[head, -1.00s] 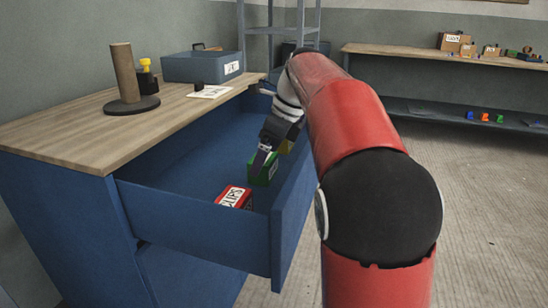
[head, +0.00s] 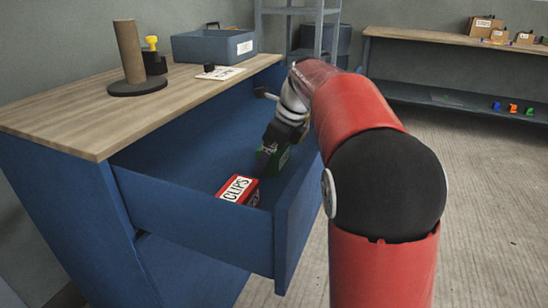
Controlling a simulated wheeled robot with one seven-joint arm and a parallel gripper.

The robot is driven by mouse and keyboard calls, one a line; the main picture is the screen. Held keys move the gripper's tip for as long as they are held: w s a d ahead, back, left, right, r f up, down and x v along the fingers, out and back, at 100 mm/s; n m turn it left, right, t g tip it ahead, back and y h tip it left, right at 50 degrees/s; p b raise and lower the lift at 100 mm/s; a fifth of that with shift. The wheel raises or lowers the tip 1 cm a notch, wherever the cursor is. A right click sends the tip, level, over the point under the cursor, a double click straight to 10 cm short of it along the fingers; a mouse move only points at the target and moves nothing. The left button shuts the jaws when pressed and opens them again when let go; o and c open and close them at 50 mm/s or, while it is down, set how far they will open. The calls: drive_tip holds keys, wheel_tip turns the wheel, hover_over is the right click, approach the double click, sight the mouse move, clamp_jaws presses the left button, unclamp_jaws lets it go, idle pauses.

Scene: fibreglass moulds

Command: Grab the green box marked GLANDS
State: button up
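The green box (head: 284,158) is inside the open blue drawer (head: 190,219), toward its far right part. It is partly hidden by my gripper, and its lettering cannot be read now. My gripper (head: 268,158) points down into the drawer, its fingers overlapping the left side of the green box in the head view. The fingers are dark and small, so I cannot tell whether they are around the box or only in front of it. A red box marked CLIPS (head: 238,189) lies in the drawer, nearer and to the left.
The drawer's front panel (head: 297,220) stands on the right, close to my arm. Shelves stand behind at right.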

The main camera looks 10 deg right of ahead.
drive_tip(key=shift+f, duration=0.1)
drive_tip(key=c, duration=1.1)
